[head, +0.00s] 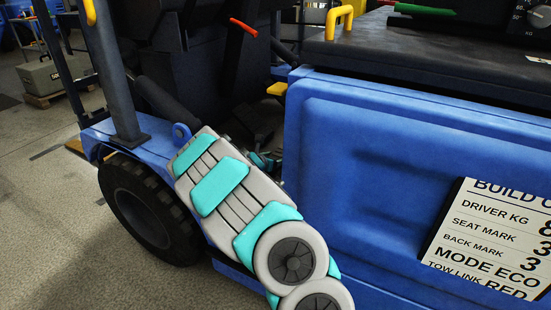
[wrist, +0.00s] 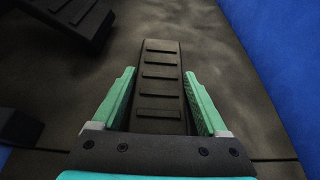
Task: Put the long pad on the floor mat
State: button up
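A long, dark pad with several cross ridges (wrist: 161,80) lies lengthwise in the middle of the wrist view. My gripper (wrist: 160,76) has its two green fingers spread, one on each side of the pad. Narrow gaps show between the fingers and the pad's edges; I cannot tell whether the tips touch it. The pad's near end is hidden behind my gripper's palm. The dark, scuffed floor mat (wrist: 226,75) spreads around and beneath it. I cannot tell whether the pad touches the mat.
Another dark ridged piece (wrist: 78,12) is at the top left of the wrist view, and a dark block (wrist: 18,130) is at the left edge. A blue wall (wrist: 285,50) bounds the right. In the head view, a blue side panel (head: 400,150) stands right of my arm.

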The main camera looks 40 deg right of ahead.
jog(key=o, duration=0.3)
jog(key=shift+r, duration=0.25)
jog(key=v, duration=1.2)
jog(key=shift+f, duration=0.1)
jog(key=shift+s, duration=0.1)
